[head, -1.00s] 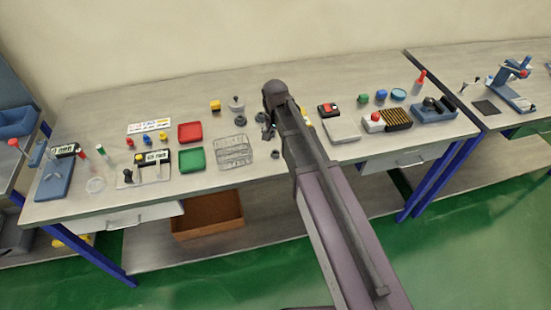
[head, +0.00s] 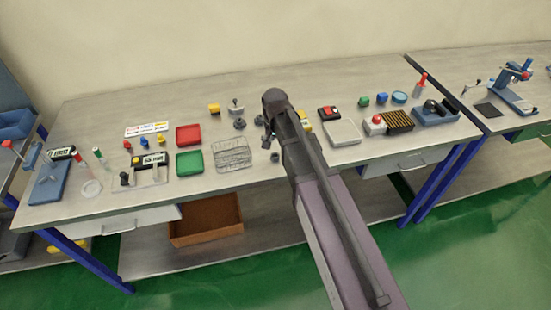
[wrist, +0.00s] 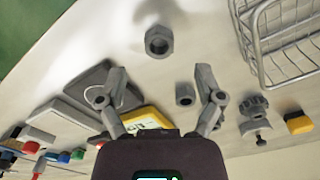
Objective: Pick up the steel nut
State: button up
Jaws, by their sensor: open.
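The steel nut (wrist: 159,40) is a grey hexagonal nut with a dark hole, lying on the bench top in the wrist view. It also shows in the head view (head: 275,157), just left of my arm and near the bench's front. My gripper (wrist: 160,72) is open, its two fingers spread wide with nothing between them in its grasp. The nut appears beyond the fingertips, roughly centred between them, and apart from them. In the head view my gripper is mostly hidden by my arm. A smaller grey hollow piece (wrist: 185,94) lies nearer the right finger in the wrist view.
A wire basket (wrist: 244,40) stands right of the nut in the wrist view. Dark knobbed parts (wrist: 254,106) and a yellow block (wrist: 299,122) lie below it. Bare bench surrounds the nut.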

aim_at(275, 155)
jog(key=shift+f+b, duration=2.15)
jog(key=shift+f, duration=0.2)
grip_shut()
